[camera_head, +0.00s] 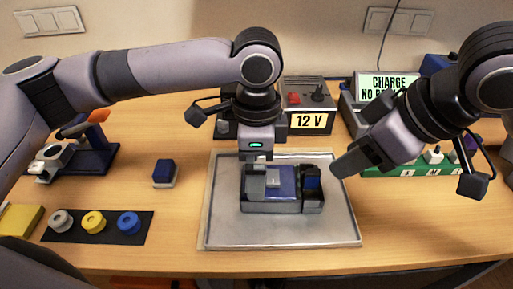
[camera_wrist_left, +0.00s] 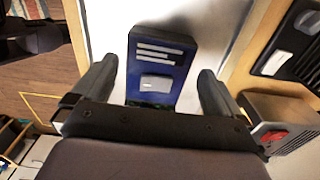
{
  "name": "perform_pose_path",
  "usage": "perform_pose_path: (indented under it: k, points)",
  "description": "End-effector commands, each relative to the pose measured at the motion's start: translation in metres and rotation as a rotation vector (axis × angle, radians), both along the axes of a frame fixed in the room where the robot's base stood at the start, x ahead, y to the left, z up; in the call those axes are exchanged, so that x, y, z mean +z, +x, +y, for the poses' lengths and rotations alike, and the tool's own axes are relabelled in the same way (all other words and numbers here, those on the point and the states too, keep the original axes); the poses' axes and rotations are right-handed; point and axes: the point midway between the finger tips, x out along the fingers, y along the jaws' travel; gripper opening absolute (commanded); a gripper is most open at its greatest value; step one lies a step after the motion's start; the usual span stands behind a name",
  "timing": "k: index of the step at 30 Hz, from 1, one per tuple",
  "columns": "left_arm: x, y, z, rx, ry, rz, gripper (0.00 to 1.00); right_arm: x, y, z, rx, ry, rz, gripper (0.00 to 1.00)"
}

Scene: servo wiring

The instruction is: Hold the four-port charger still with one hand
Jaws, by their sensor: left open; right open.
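A grey and blue boxy device (camera_head: 284,207) sits on the light tray (camera_head: 230,236) in the middle of the table; I cannot tell whether it is the charger. My left gripper (camera_head: 258,172) is open, directly above its left part. In the left wrist view its blue face (camera_wrist_left: 165,55), with white lines and a grey tab, lies between the two spread fingers. I cannot tell whether they touch it. A green strip (camera_head: 381,172) with numbered labels and white plugs lies at the right, possibly the four-port charger. My right gripper (camera_head: 349,163) is open and empty, left of the strip.
A 12 V box (camera_head: 309,106) stands behind the tray, with a charge sign (camera_head: 388,86) to its right. A blue block (camera_head: 164,172) lies left of the tray. A black mat (camera_head: 73,235) holds three coloured rings.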

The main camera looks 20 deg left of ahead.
Motion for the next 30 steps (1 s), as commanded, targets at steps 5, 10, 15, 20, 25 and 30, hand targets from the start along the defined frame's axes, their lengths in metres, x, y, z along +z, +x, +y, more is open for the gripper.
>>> perform_pose_path:
  k: [5,10,15,20,25,30]
  points:
    - [-0.024,0.0,0.0,0.0,0.001,0.0,1.0,0.0,0.0,0.0,0.0,0.0,0.0,0.43]
    - [-0.033,0.0,0.0,-0.001,0.0,-0.001,1.0,0.0,0.0,0.0,0.0,0.0,0.0,0.43]
    - [-0.034,0.0,0.0,-0.001,0.0,-0.002,1.0,0.0,0.0,0.0,0.0,0.0,0.0,0.43]
    - [-0.034,0.0,0.0,-0.001,0.0,-0.002,0.77,0.0,0.0,0.0,0.0,0.0,0.0,0.43]
    - [-0.034,0.0,0.0,-0.001,0.0,-0.002,0.52,0.0,0.0,0.0,0.0,0.0,0.0,0.45]
    - [-0.034,0.0,0.0,-0.001,0.0,-0.002,0.52,0.0,0.0,0.0,0.004,-0.001,0.0,0.45]
